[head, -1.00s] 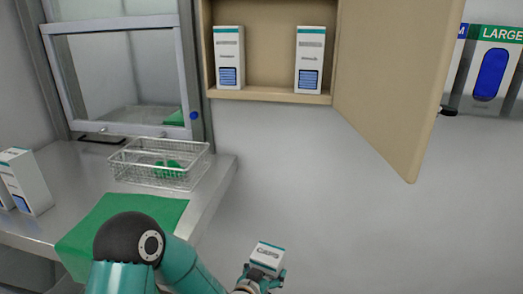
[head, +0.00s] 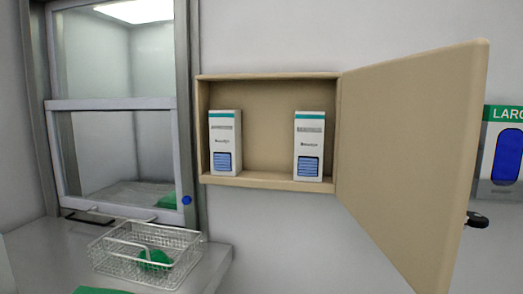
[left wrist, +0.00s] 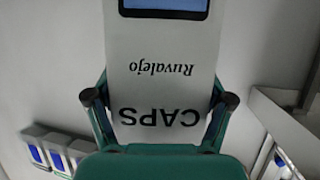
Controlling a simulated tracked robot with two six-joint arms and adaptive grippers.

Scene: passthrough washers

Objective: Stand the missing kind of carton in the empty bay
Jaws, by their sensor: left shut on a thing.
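An open wall cabinet (head: 268,85) holds two white cartons with teal tops and blue windows, a left one (head: 225,150) and a right one (head: 312,160), both upright. The bay between them is empty. In the left wrist view my left gripper (left wrist: 160,98) is shut on a white carton (left wrist: 160,70) lettered "CAPS" and "Ruvalejo", with a blue panel at the top edge of the picture. The lettering appears upside down there. The head view does not show my left gripper or this carton. My right gripper is in neither view.
The cabinet door (head: 405,160) stands wide open to the right. A wire basket (head: 145,255) with a green item sits on the steel counter (head: 215,265) below a sash window. A glove dispenser (head: 502,150) is on the wall at far right.

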